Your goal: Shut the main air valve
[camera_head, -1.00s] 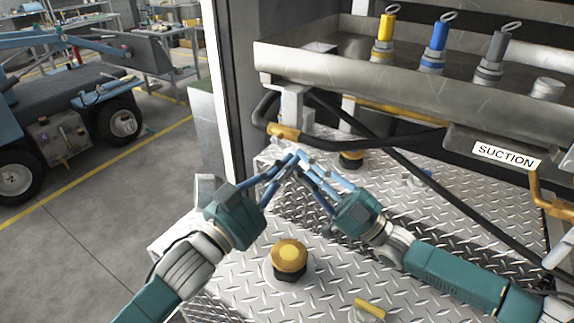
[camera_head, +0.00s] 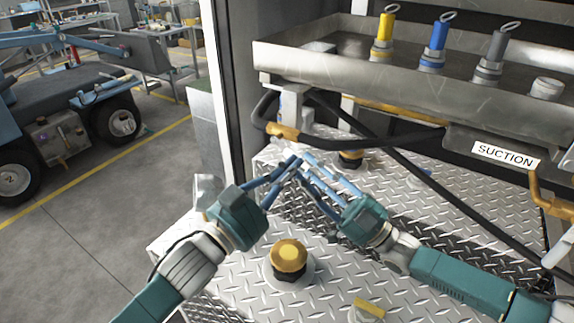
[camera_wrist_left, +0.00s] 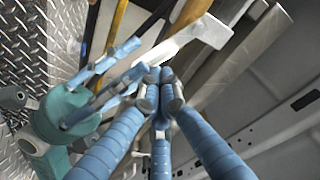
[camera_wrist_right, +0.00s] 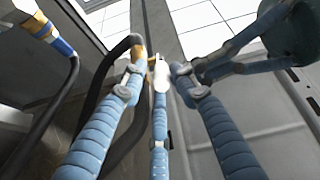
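No part in view is labelled as the main air valve, and I cannot tell which fitting it is. In the head view my left gripper (camera_head: 291,166) and right gripper (camera_head: 308,166) meet fingertip to fingertip, in front of a white bracket (camera_head: 292,103) and a hose with a yellow fitting (camera_head: 283,132). In the left wrist view my left fingertips (camera_wrist_left: 160,90) are together, with nothing visible between them. In the right wrist view my right fingers (camera_wrist_right: 158,80) stand apart. A small pale and yellow piece shows behind them; I cannot tell whether they touch it.
A yellow-topped black knob (camera_head: 289,257) stands on the diamond plate (camera_head: 240,290), with a yellow handle (camera_head: 369,307) at the front. Above is a metal tray (camera_head: 340,75) with yellow, blue and grey nozzles. A SUCTION label (camera_head: 505,155) and dark hoses are at right.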

